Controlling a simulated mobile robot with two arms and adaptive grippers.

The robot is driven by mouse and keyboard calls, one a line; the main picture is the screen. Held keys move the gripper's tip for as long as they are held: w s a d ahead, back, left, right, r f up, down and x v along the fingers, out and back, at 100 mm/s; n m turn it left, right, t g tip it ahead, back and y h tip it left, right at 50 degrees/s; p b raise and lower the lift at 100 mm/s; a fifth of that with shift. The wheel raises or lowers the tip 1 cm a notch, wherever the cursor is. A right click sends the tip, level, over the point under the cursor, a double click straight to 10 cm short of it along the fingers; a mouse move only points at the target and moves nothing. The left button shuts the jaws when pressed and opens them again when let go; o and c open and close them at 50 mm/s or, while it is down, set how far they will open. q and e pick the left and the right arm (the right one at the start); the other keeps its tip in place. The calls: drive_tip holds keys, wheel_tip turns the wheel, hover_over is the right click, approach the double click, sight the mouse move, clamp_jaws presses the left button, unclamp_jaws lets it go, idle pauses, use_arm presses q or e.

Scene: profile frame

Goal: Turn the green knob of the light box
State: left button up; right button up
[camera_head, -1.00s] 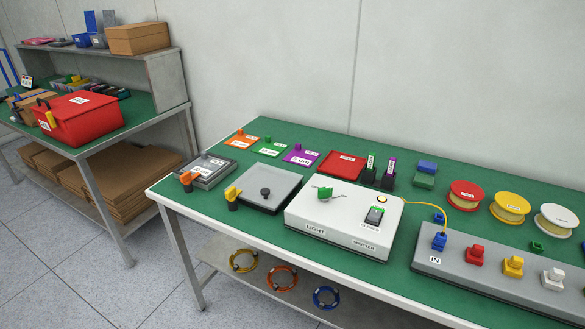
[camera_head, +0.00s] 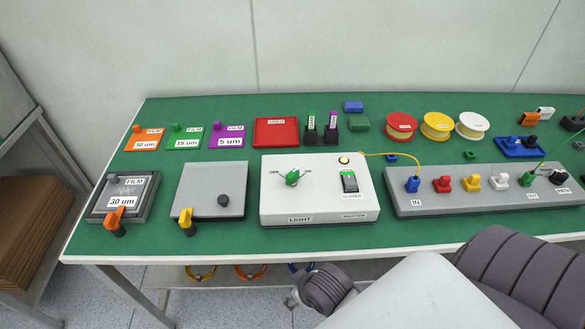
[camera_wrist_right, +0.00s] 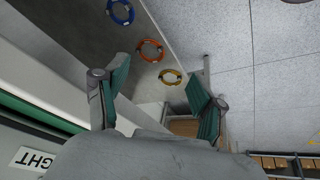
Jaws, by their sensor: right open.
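The light box (camera_head: 275,205) is a white box at the middle of the green bench in the head view. Its green knob (camera_head: 292,177) stands on the top between two small printed marks. The box's LIGHT label (camera_wrist_right: 35,158) shows at that view's lower left; the knob is not visible there. My left gripper is not in view.
A grey box with a black knob (camera_head: 225,200) stands left of the light box. A long grey panel with coloured plugs (camera_head: 450,203) stands to the right. Film cards and spools line the back. My right arm covers the bench's front right.

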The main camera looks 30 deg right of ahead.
wheel_tip(320, 180, up, 10)
drive_tip(key=w+t, duration=0.1)
drive_tip(key=t, duration=0.1)
drive_tip(key=w+a+r+n+t+y, duration=0.1)
drive_tip(key=w+a+r+n+t, duration=0.2)
drive_tip(key=w+r+t, duration=0.5)
drive_tip(key=w+a+r+n+t+y, duration=0.1)
drive_tip(key=w+a+r+n+t, duration=0.15)
drive_tip(key=w+r, duration=0.95)
drive_tip(key=a+r+n+t+y, duration=0.2)
drive_tip(key=a+r+n+y, duration=0.5)
drive_tip(key=r+n+y, duration=0.4)
drive_tip(key=s+a+n+g+y, duration=0.2)
drive_tip(key=a+n+g+y, duration=0.3)
drive_tip(key=n, duration=0.3)
drive_tip(key=n+g+h+p, duration=0.1)
drive_tip(key=n+g+h, duration=1.2)
drive_tip(key=h, duration=0.5)
approach(293, 172)
drive_tip(key=shift+m+g, duration=0.55)
drive_tip(key=shift+m, duration=0.1)
drive_tip(key=f+p, duration=0.1)
drive_tip(key=f, duration=0.6)
drive_tip(key=w+f+p, duration=0.1)
drive_tip(key=f, duration=0.2)
drive_tip(key=shift+d+f+p, duration=0.1)
drive_tip(key=shift+f+p, duration=0.15)
drive_tip(key=shift+p, duration=0.05)
